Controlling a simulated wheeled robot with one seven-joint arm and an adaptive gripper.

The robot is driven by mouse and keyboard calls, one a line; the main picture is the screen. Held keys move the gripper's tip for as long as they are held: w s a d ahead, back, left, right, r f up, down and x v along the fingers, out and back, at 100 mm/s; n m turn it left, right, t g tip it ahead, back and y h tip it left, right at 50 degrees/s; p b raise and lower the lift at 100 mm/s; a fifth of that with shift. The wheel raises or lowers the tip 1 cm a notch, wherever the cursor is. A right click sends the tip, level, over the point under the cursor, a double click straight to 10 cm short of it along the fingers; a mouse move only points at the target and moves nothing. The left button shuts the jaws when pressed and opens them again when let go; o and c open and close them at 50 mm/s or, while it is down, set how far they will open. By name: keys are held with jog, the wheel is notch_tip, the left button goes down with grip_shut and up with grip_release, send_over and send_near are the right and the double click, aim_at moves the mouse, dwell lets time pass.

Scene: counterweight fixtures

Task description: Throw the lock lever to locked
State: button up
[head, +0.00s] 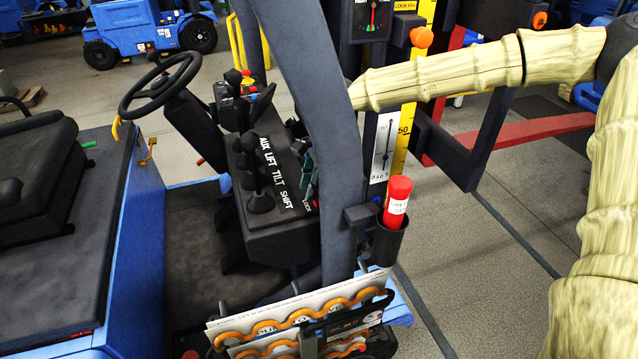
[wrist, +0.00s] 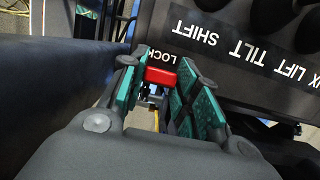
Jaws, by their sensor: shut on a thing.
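The lock lever (wrist: 172,77) has a red block-shaped handle. It shows in the wrist view beside the white LOCK label on the black console. My gripper (wrist: 163,88) has its teal-padded fingers on either side of the red handle and is shut on it. In the head view my gripper (head: 309,168) is mostly hidden behind the grey pillar, just above the LOCK label (head: 308,206). The lever itself is hidden there. I cannot tell from these views which end of its travel the lever is at.
The console (head: 262,215) carries several black-knobbed levers labelled AUX, LIFT, TILT and SHIFT, close to my gripper. The grey pillar (head: 338,130) stands between the head camera and my gripper. A red cylinder (head: 397,198) sits in a black holder at the right. A steering wheel (head: 160,84) is at the left.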

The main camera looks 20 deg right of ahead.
jog(key=shift+a+f+h, duration=0.15)
jog(key=shift+a+h, duration=0.55)
jog(key=shift+h, duration=0.7)
jog(key=o, duration=1)
notch_tip(320, 180, up, 12)
jog(key=shift+a+r, duration=0.1)
